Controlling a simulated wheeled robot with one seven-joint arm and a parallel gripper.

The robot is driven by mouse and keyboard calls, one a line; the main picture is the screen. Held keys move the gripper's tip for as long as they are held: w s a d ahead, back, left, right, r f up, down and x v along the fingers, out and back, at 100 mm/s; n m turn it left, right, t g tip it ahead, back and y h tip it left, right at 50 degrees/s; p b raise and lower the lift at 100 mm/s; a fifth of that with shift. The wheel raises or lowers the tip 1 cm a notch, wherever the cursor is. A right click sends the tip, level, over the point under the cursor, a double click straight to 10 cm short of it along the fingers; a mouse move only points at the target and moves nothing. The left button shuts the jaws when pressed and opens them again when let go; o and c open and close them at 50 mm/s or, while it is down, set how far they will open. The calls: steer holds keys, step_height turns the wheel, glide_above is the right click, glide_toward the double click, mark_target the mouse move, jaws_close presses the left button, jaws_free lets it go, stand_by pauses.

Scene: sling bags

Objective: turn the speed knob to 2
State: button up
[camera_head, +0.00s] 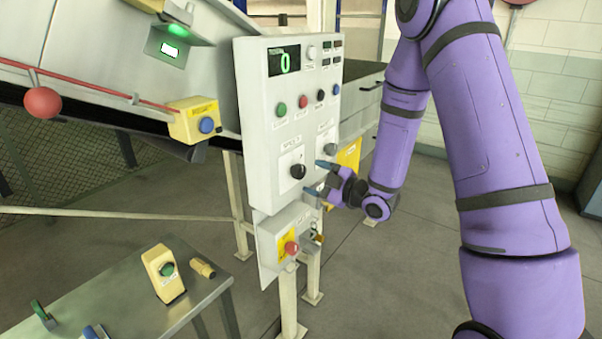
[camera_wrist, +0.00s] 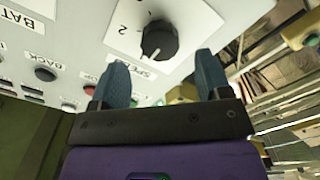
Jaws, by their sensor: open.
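The speed knob (camera_head: 298,171) is a round black knob on a white plate on the grey control panel (camera_head: 258,130). In the wrist view the speed knob (camera_wrist: 159,40) lies just beyond my fingertips, with a "2" printed beside it and a pale mark on its rim. My gripper (camera_head: 316,176) is open in front of the panel, to the right of the knob in the head view. In the wrist view my gripper (camera_wrist: 160,72) has its two blue fingers apart with nothing between them, and the knob appears ahead of the gap. The display (camera_head: 285,61) shows a green 0.
A second, grey knob (camera_head: 330,149) is right of the speed knob. Several buttons sit above. A lower box with a red button (camera_head: 291,248) hangs below. A metal table (camera_head: 140,300) with a yellow button box (camera_head: 163,273) stands at lower left.

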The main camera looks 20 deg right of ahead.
mark_target(302, 173)
steer(key=shift+x, duration=2.6)
steer(key=shift+c, duration=0.5)
steer(key=c, duration=0.8)
steer(key=shift+c, duration=0.2)
steer(key=shift+m, duration=0.3)
steer(key=m, duration=0.5)
steer(key=shift+d, duration=0.1)
steer(key=m, duration=0.6)
